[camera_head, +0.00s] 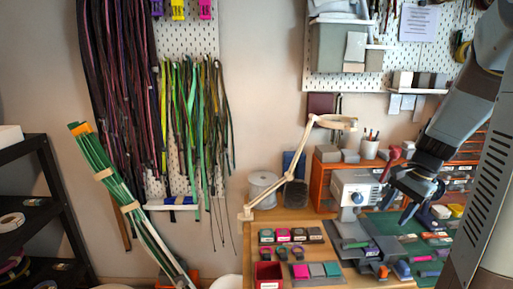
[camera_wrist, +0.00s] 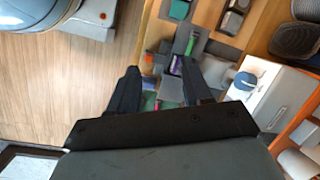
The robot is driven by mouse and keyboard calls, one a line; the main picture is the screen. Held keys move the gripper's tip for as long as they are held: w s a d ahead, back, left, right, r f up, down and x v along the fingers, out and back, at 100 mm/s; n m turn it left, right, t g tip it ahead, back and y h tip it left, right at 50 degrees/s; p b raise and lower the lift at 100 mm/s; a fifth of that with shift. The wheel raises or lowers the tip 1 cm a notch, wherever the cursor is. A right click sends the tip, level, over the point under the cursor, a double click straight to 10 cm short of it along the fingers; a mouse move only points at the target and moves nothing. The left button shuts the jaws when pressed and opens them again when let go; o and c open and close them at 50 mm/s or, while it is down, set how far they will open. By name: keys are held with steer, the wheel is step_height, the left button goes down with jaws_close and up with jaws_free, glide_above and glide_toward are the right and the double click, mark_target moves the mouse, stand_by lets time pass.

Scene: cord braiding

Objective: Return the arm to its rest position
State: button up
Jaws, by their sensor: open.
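My arm (camera_head: 465,105) reaches in from the upper right of the head view, bent downward over the workbench. My gripper (camera_head: 396,207) hangs above the right part of the bench, beside the white machine with a blue knob (camera_head: 358,195). In the wrist view, my gripper (camera_wrist: 160,75) shows two dark fingers spread apart. Nothing is held between them; the bench and its small tools show through the gap. The same white machine (camera_wrist: 283,95) is to the right of the fingers in the wrist view.
The wooden bench (camera_head: 265,222) carries small boxes, tools and a green mat (camera_head: 432,250). A jointed lamp (camera_head: 290,170) stands at its left. Cords (camera_head: 120,90) hang on the left wall near a black shelf (camera_head: 45,170). Open wooden floor (camera_wrist: 70,90) lies left in the wrist view.

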steer(key=s+a+r+n+t+h, duration=0.3)
steer(key=s+a+r+n+t, duration=0.1)
steer(key=s+a+r+n, duration=0.7)
steer(key=s+a+r, duration=0.1)
steer(key=s+a, duration=0.1)
steer(key=shift+s+a+r+n+t, duration=0.25)
steer(key=shift+a+r+n+t, duration=0.05)
steer(key=shift+n+t, duration=0.1)
stand_by(0.4)
